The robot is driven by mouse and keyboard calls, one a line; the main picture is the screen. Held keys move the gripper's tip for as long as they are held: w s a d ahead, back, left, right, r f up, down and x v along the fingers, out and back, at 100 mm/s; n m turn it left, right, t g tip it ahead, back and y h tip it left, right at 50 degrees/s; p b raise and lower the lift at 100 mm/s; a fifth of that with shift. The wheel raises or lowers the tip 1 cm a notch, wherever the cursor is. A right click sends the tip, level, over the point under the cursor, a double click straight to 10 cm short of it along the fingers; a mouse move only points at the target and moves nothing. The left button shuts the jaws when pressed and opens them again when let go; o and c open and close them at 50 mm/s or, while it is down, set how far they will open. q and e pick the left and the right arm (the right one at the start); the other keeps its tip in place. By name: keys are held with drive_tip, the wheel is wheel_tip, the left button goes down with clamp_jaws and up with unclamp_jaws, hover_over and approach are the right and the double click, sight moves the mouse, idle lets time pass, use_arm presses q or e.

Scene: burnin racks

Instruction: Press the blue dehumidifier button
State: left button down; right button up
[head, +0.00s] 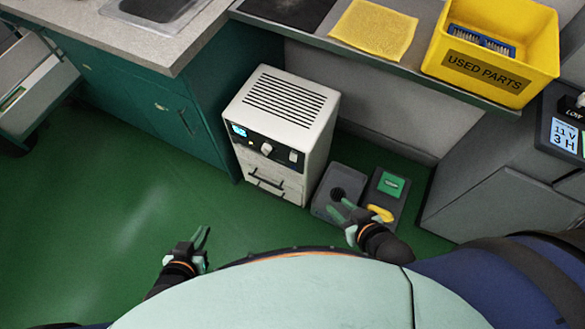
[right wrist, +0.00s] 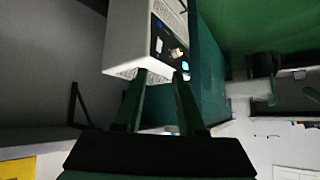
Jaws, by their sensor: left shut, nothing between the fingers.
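The dehumidifier (head: 316,120) is a white box with a slatted top, standing on the green floor against the teal cabinet. Its dark front panel carries a lit blue patch (head: 239,131), a pale knob (head: 266,149) and a white switch (head: 293,157). My left gripper (head: 204,236) is shut and empty, low in front of the dehumidifier. My right gripper (head: 342,205) is open and empty, right of it. In the right wrist view the dehumidifier (right wrist: 128,38) shows beyond the spread fingers (right wrist: 158,78), with the blue patch (right wrist: 185,66).
Grey bins (head: 342,181), one with a green label, stand right of the dehumidifier. A yellow used-parts crate (head: 490,75) and yellow cloth (head: 374,30) lie on the shelf above. Green floor (head: 110,190) is clear at front left.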

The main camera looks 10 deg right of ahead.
clamp_jaws()
idle(1.5)
